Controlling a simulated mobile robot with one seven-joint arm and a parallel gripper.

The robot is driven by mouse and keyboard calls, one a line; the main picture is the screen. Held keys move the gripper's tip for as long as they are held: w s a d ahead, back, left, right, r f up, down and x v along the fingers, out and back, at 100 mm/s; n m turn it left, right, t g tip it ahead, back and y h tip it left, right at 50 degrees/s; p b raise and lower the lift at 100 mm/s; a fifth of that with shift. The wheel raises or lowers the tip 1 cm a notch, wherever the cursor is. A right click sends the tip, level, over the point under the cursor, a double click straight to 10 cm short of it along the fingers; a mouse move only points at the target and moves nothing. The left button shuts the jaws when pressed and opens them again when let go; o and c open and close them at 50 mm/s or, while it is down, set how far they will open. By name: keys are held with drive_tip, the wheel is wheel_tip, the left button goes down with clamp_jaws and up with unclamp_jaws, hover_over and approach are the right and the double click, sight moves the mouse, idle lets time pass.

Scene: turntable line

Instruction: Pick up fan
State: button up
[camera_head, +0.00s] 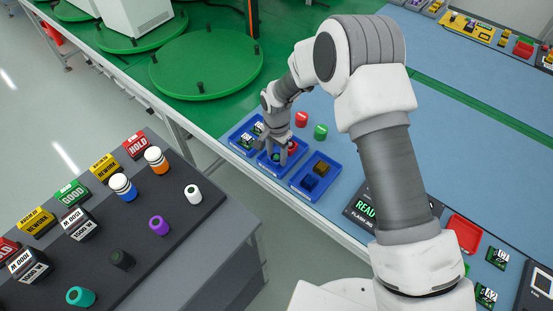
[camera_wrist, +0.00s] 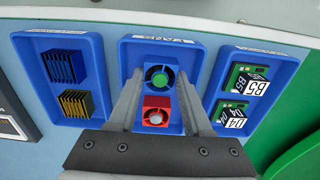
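A second fan, red-framed (camera_wrist: 156,112), lies in the same tray closer to my wrist. In the wrist view my gripper (camera_wrist: 160,74) points down into this tray. Its fingers are spread to either side of the green-hubbed fan, with nothing visibly gripped. In the head view my gripper (camera_head: 277,157) is over the middle blue tray (camera_head: 262,168) and partly hides the fans. The depth between fingertips and fan is hard to judge.
One neighbouring tray (camera_wrist: 85,115) holds a blue and a gold heatsink; the other (camera_wrist: 250,119) holds two green boards with white labels. A red part (camera_head: 302,118) and a green part (camera_head: 320,131) stand behind the trays. A green turntable (camera_head: 207,65) is farther back.

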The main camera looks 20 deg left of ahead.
clamp_jaws()
drive_tip(key=shift+r, duration=0.15)
